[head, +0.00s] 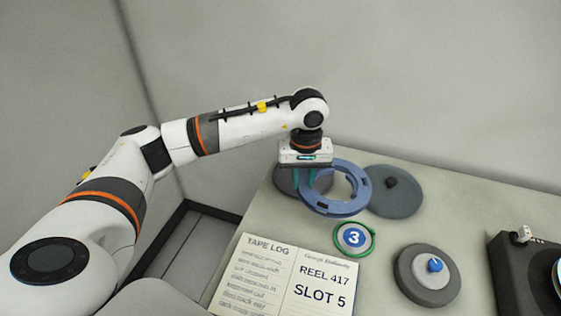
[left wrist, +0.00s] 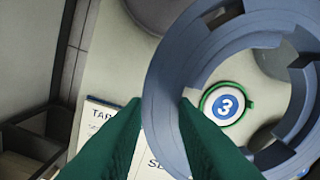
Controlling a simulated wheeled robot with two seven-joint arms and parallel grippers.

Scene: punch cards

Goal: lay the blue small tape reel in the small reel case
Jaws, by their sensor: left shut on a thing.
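A blue tape reel (head: 355,203), a thick ring with notches and a wide open middle, is held above the table. My left gripper (head: 304,182) points down and is shut on the left part of its rim. In the left wrist view the reel (left wrist: 168,75) passes between the two green fingers (left wrist: 160,104). A dark grey disc (head: 285,181) lies behind the gripper, partly hidden. A larger grey disc with a dark knob (head: 395,201) lies just right of the reel. I cannot tell which round piece is the small reel case. My right gripper is out of view.
A green-rimmed round piece marked 3 (head: 354,238) lies in front of the reel. An open tape log (head: 283,281) reads REEL 417, SLOT 5. A grey disc with a blue knob (head: 415,279) and a dark machine (head: 520,280) stand to the right. Bare table lies between them.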

